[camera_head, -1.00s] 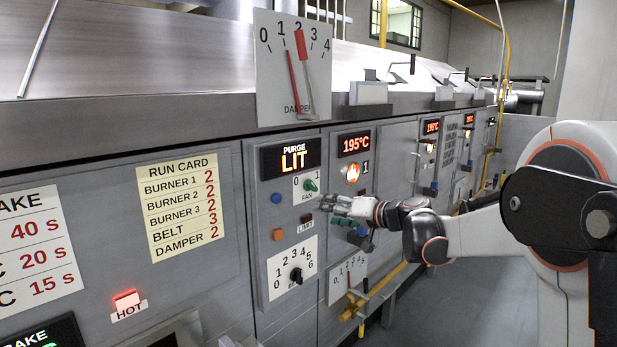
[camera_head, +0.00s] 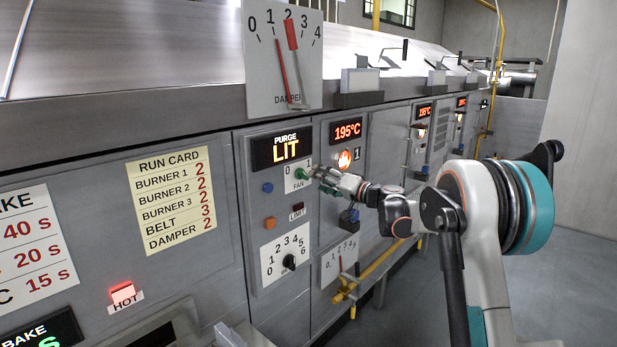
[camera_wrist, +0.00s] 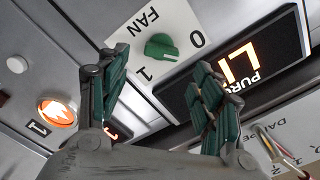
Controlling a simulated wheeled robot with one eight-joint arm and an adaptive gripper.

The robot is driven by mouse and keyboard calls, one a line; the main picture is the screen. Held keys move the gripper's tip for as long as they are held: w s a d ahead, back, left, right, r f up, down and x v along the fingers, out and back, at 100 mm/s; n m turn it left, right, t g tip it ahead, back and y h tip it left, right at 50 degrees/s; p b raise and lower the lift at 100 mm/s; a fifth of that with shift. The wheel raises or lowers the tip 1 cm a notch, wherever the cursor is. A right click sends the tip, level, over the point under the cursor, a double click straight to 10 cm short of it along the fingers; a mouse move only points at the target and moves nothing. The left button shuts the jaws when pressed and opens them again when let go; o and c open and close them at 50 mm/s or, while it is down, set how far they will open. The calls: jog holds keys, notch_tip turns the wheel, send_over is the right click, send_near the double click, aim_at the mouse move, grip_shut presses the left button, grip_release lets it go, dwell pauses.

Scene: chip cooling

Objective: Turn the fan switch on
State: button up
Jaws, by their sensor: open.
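In the wrist view the plate appears rotated, and the green knob (camera_wrist: 161,46) sits between the 0 and the 1. I cannot tell for sure which mark it points to. My gripper (camera_head: 317,173) is close to the knob, reaching in from the right. In the wrist view my gripper (camera_wrist: 160,72) is open and empty, with its green-padded fingers on either side of the knob's line. I see no clear contact.
A blue button (camera_head: 268,188), an orange button (camera_head: 270,223) and a numbered black dial (camera_head: 289,262) are on the same panel. The damper plate (camera_head: 284,60) stands above. Grey floor to the right is clear.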

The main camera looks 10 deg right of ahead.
aim_at(303, 175)
jog(key=x, duration=0.6)
jog(key=c, duration=1.1)
